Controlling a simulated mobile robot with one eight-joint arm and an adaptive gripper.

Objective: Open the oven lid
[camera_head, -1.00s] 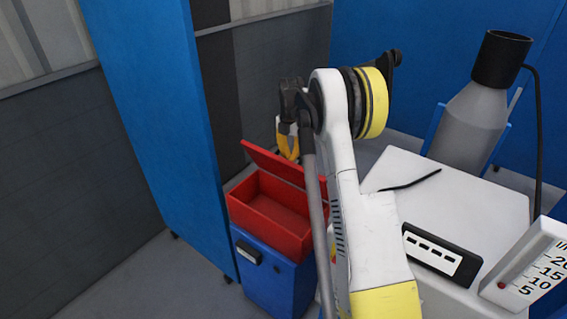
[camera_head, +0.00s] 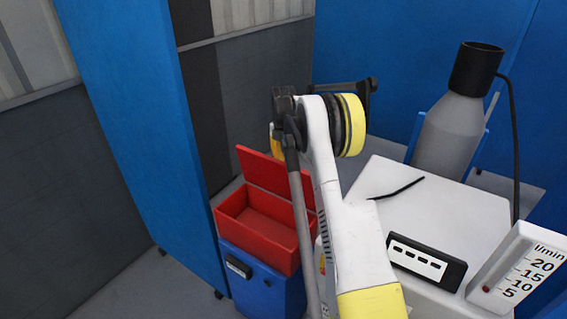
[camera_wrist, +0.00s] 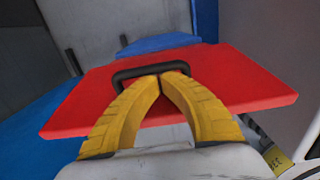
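The red oven (camera_head: 262,246) stands on a blue cabinet, left of centre in the head view. Its red lid (camera_head: 270,172) is raised steeply, and the inside shows. In the wrist view the lid (camera_wrist: 90,100) fills the middle, with a black handle (camera_wrist: 122,75) on the face towards me. My gripper (camera_wrist: 160,80) has its yellow fingertips together at that handle. I cannot tell whether they hold its bar or only touch it. In the head view my gripper (camera_head: 276,140) shows as a bit of yellow behind the lid's top edge, mostly hidden by my arm.
The blue cabinet (camera_head: 262,285) is under the oven. A blue partition (camera_head: 135,130) stands to the left. A white machine (camera_head: 440,215) with a flow gauge (camera_head: 515,272) is on the right, with a grey bottle (camera_head: 447,135) behind it.

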